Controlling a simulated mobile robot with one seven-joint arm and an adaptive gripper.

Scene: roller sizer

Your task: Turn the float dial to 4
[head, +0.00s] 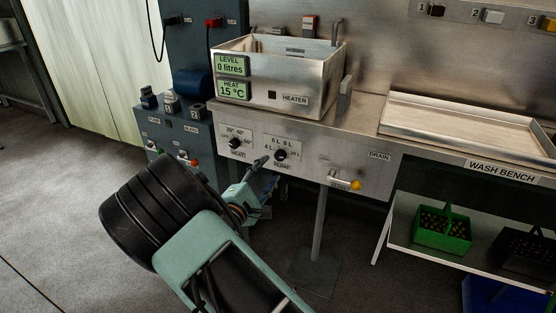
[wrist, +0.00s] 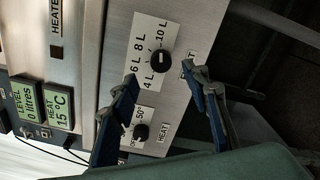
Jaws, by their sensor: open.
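The float dial (head: 281,155) is a round black knob on a white plate marked in litres, on the front of the wash bench. In the wrist view the float dial (wrist: 161,61) sits beside the marks 4 L, 6 L, 8 L and 10 L. I cannot tell surely which mark its pointer faces. My gripper (head: 264,163) is just left of the dial in the head view. In the wrist view my gripper (wrist: 160,82) is open and empty, its two blue fingers apart, with the dial beyond the gap between them. It does not visibly hold the dial.
The black heat dial (head: 235,143) is close by on the left; it shows near the fingers in the wrist view (wrist: 141,131). A drain handle with a yellow end (head: 355,185) is to the right. The tank's level display (head: 231,65) reads 0 litres and its heat display (head: 231,90) 15 °C.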

